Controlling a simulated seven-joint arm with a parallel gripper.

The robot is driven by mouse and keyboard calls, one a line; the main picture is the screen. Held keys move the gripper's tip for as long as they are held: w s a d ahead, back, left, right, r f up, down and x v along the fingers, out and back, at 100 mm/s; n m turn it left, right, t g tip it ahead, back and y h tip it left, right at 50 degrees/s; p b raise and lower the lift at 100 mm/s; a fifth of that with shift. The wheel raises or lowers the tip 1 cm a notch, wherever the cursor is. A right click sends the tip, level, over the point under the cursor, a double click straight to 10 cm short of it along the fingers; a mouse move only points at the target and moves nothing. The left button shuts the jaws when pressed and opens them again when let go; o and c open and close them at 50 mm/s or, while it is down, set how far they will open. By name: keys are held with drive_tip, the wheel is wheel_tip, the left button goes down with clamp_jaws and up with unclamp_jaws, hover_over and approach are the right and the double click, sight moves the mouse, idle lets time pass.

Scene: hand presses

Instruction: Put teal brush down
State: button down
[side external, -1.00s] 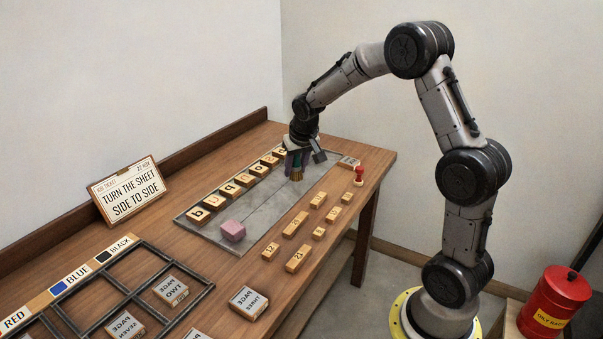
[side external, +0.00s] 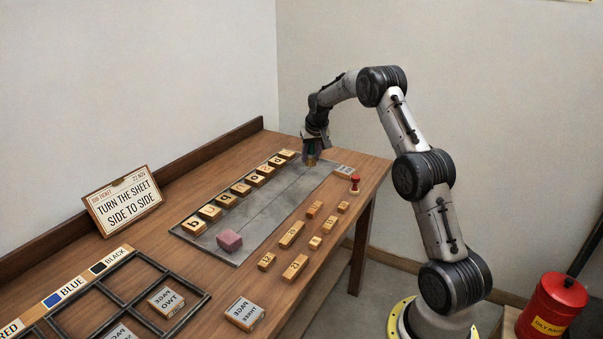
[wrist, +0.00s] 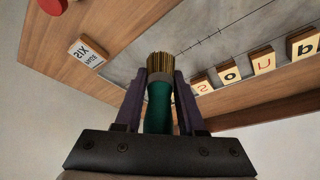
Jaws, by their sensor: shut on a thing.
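The teal brush (wrist: 157,105) is upright between the two fingers in the wrist view, with its tan bristles (wrist: 160,66) pointing away from my wrist. My gripper (wrist: 160,98) is shut on its handle. In the side external view my gripper (side external: 312,152) hangs over the far end of the grey slab (side external: 262,216), bristles down. I cannot tell whether the bristles touch the slab. The handle is mostly hidden there by the fingers.
Several letter blocks (side external: 240,188) line the slab's left edge, with a pink block (side external: 229,240) at its near end. A red-handled stamp (side external: 355,185), a page block (side external: 344,170) and several wooden number blocks (side external: 291,234) lie to the right. The slab's middle is largely clear.

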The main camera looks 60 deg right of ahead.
drive_tip(key=w+d+f, duration=0.1)
drive_tip(key=w+f, duration=0.1)
drive_tip(key=w+d+f, duration=0.2)
drive_tip(key=f, duration=0.1)
drive_tip(key=w+d+f, duration=0.2)
drive_tip(key=shift+w+d+f, duration=0.15)
drive_tip(key=shift+w+f, duration=0.05)
drive_tip(key=shift+w, duration=0.1)
drive_tip(key=shift+f, duration=1.55)
drive_tip(key=c, duration=0.5)
unclamp_jaws()
drive_tip(key=shift+f, duration=0.15)
